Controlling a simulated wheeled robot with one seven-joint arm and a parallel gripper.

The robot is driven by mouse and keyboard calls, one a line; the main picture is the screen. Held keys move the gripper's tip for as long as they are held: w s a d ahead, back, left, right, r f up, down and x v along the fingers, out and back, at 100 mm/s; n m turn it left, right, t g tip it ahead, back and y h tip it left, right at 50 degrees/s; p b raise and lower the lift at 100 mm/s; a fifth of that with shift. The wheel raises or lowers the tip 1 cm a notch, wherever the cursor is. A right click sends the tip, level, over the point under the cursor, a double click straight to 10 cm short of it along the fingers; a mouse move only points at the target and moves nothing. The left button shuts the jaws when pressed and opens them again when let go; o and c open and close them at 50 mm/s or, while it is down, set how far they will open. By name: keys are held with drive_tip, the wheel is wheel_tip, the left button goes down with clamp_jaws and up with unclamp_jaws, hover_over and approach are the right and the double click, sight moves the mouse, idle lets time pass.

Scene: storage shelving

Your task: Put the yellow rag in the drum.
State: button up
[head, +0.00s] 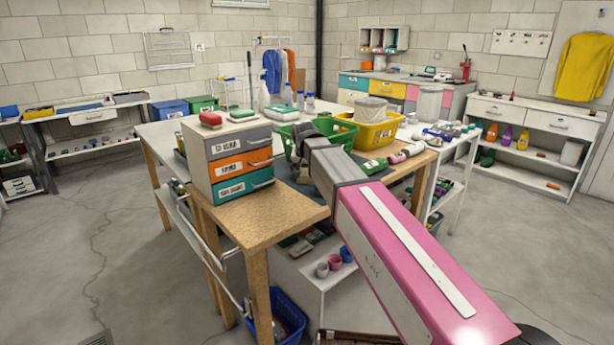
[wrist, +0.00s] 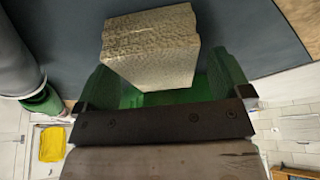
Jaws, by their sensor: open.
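A yellow cloth (head: 585,68), the likely rag, hangs on a pale board on the right wall. A yellow patch, probably the same cloth, shows in the wrist view (wrist: 52,144). A pale grey cylinder (head: 430,103) stands by the back counter. A grey tub (head: 370,108) sits in the yellow crate. I cannot tell which of these is the drum. My gripper (head: 303,138) is over the worktable by the green crate, far from the cloth. In the wrist view my gripper (wrist: 165,78) is open, with a speckled beige block (wrist: 150,48) showing between or beyond its fingers.
The worktable (head: 262,205) carries a drawer unit (head: 200,165), a green crate (head: 338,132) and a yellow crate (head: 385,132). A white rack (head: 452,165) stands at its right. A shelf (head: 540,117) with bottles stands below the cloth. Bare floor (head: 530,235) lies at the right.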

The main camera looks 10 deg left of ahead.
drive_tip(key=shift+f, duration=0.1)
drive_tip(key=shift+c, duration=0.4)
drive_tip(key=c, duration=1)
